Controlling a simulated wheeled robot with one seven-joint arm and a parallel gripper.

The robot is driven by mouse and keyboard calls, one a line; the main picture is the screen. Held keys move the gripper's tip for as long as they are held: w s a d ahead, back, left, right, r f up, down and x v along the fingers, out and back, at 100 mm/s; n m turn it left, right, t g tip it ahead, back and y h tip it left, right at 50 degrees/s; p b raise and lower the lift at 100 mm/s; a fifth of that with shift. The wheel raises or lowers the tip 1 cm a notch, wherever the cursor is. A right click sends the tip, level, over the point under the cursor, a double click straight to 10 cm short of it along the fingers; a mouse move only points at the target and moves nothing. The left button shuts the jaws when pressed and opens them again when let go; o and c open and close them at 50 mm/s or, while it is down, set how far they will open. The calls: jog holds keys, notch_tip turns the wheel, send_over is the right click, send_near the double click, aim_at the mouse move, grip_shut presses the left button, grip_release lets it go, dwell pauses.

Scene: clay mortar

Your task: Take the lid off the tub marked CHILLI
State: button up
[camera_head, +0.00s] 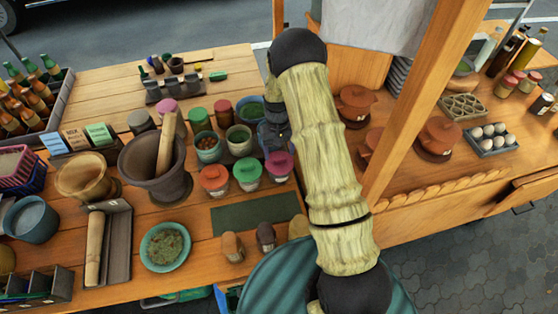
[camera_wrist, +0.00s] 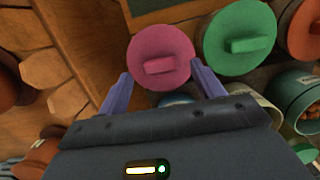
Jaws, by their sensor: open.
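A row of lidded tubs stands on the wooden counter: one with an orange-red lid (camera_head: 214,176), one with a green lid (camera_head: 247,169) and one with a pink lid (camera_head: 279,162). No CHILLI marking can be read, so I cannot tell which tub bears it. In the wrist view the pink lid (camera_wrist: 160,50), with a raised bar handle, lies just ahead of and between my open fingers (camera_wrist: 160,88). The green lid (camera_wrist: 240,38) is to its right, with the orange-red lid (camera_wrist: 303,28) beyond. My gripper (camera_head: 275,135) is partly hidden in the head view.
Open tubs (camera_head: 208,146) stand close behind the lidded row. A mortar (camera_head: 155,170) with a pestle is at the left. A dark green mat (camera_head: 255,214) lies in front, mostly clear. A wooden post (camera_head: 410,110) rises right of my arm.

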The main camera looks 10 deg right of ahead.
aim_at(280, 161)
jog(key=shift+s+f, duration=0.2)
jog(key=shift+f, duration=1.05)
jog(key=c, duration=1.1)
